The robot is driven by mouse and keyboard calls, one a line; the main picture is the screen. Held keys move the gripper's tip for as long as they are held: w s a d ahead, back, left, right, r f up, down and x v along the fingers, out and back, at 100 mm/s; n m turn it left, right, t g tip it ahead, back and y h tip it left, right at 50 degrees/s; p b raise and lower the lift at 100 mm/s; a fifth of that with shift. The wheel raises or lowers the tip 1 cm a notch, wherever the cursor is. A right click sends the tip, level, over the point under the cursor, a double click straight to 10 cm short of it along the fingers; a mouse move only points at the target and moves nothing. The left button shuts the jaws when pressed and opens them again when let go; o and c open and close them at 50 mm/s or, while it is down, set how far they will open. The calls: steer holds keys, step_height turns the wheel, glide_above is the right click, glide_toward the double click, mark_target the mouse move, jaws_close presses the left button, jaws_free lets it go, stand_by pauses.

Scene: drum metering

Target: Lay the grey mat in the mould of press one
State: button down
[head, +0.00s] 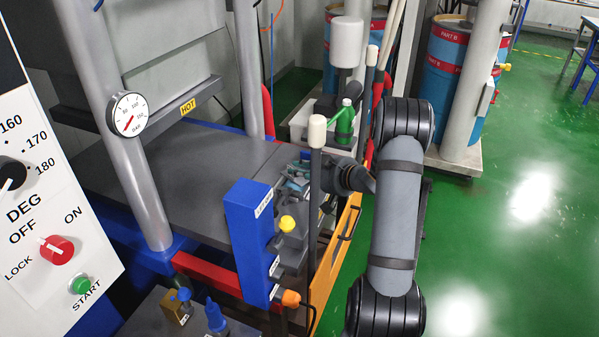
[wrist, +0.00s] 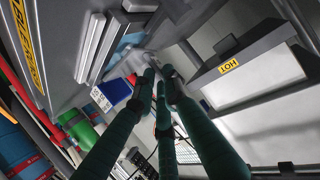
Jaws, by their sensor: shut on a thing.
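My gripper (head: 297,180) is at the right edge of the press, low beside a flat grey bed (head: 180,180), partly hidden by a post and my arm. In the wrist view its dark green fingers (wrist: 154,82) come together at the tips. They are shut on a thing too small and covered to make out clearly. I cannot pick out the grey mat with certainty in either view. The press has a raised upper part with a HOT label (head: 188,107), and this label also shows in the wrist view (wrist: 229,67). No mould cavity is distinct on the bed.
A blue post box (head: 253,240) with a yellow button (head: 287,223) stands at the bed's front right corner. Silver columns (head: 128,150) flank the bed. A green bottle (head: 345,122) and blue drums (head: 448,75) stand behind. Green floor (head: 500,200) is open at right.

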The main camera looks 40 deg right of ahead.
steer(key=shift+f, duration=0.3)
steer(key=shift+f+b, duration=0.3)
steer(key=c, duration=1.8)
jaws_free()
steer(key=shift+r, duration=0.1)
steer(key=shift+r+p, duration=0.35)
steer(key=shift+p, duration=0.1)
steer(key=v, duration=1.2)
steer(key=shift+f+b, duration=0.15)
steer(key=shift+b, duration=0.15)
steer(key=shift+w+a, duration=0.1)
